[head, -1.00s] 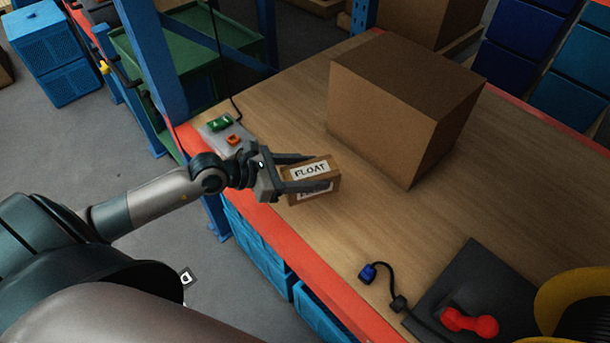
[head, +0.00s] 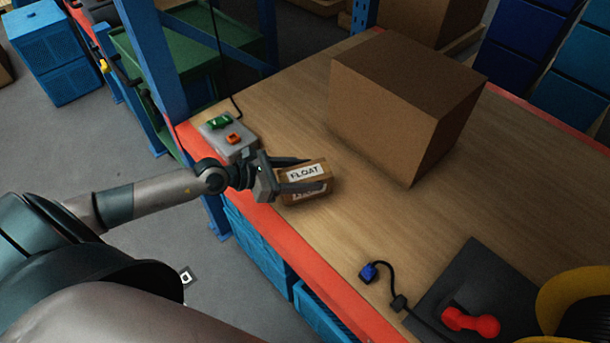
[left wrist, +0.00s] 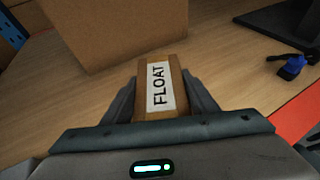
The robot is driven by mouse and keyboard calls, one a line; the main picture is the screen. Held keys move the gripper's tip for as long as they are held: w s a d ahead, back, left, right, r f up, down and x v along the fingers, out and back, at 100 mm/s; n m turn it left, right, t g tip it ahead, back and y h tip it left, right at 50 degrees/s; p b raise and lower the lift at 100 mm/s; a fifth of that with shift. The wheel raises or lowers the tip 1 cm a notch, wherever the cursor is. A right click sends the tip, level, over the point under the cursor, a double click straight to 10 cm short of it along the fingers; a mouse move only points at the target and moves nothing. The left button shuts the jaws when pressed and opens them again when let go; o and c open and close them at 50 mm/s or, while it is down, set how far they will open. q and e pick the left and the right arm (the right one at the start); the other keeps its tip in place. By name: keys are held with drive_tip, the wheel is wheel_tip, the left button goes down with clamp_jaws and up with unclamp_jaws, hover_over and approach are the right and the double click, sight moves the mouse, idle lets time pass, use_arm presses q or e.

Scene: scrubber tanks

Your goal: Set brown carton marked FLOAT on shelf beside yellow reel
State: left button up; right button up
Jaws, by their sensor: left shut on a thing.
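The small brown carton marked FLOAT (head: 306,184) is at the shelf's front left part in the head view. My left gripper (head: 300,175) is shut on it, one finger on each side. In the left wrist view the carton (left wrist: 161,88) sits between the two fingers, its white label facing the camera. I cannot tell whether its underside touches the wooden shelf (head: 400,240). The yellow reel (head: 572,300) is cut off at the head view's lower right corner. My right gripper is not in view.
A large brown box (head: 400,105) stands behind the carton. A grey control box (head: 230,138) with green and orange switches is at the left edge. A dark plate with a red handle (head: 470,322) and a blue plug (head: 368,272) lie near the reel. Bare wood lies between.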

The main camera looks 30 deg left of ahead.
use_arm(q)
drive_tip(key=shift+f, duration=0.3)
drive_tip(key=o, duration=1.3)
drive_tip(key=shift+f, duration=0.15)
drive_tip(key=shift+c, duration=0.2)
